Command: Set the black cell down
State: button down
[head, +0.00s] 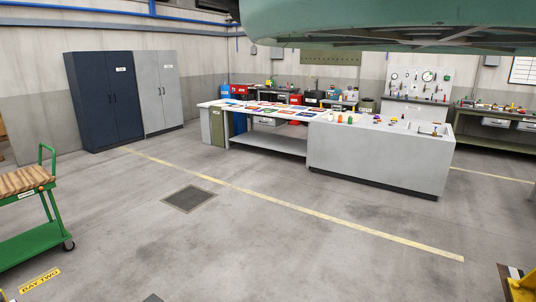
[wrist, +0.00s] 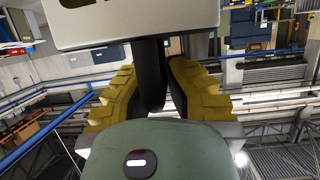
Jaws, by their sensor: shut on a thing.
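My gripper (wrist: 153,88) shows only in the wrist view, its yellow-padded fingers closed in on a dark, rounded, upright piece (wrist: 151,75). I take this piece for the black cell, though its full shape is partly hidden by the fingers. A pale block (wrist: 135,22) with a dark underside or slot is at the top of the wrist view, right beyond the dark piece; I cannot tell if the two are joined. No surface shows touching the held piece. In the head view I see neither my gripper nor a cell I can pick out.
A grey counter (head: 380,160) with small coloured items joins a long table (head: 270,143) with coloured sheets. Dark blue (head: 104,100) and grey (head: 158,90) cabinets stand back left. A green cart (head: 40,240) is at left. A greenish hull (head: 400,22) hangs overhead. The middle floor is open.

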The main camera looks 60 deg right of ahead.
jog(key=s+r+p, duration=0.3)
jog(key=r+p, duration=0.7)
jog(key=p, duration=0.1)
jog(key=s+r+p, duration=0.4)
jog(key=r+p, duration=0.6)
jog(key=p, duration=0.1)
jog(key=shift+p, duration=0.4)
jog(key=shift+d, duration=0.1)
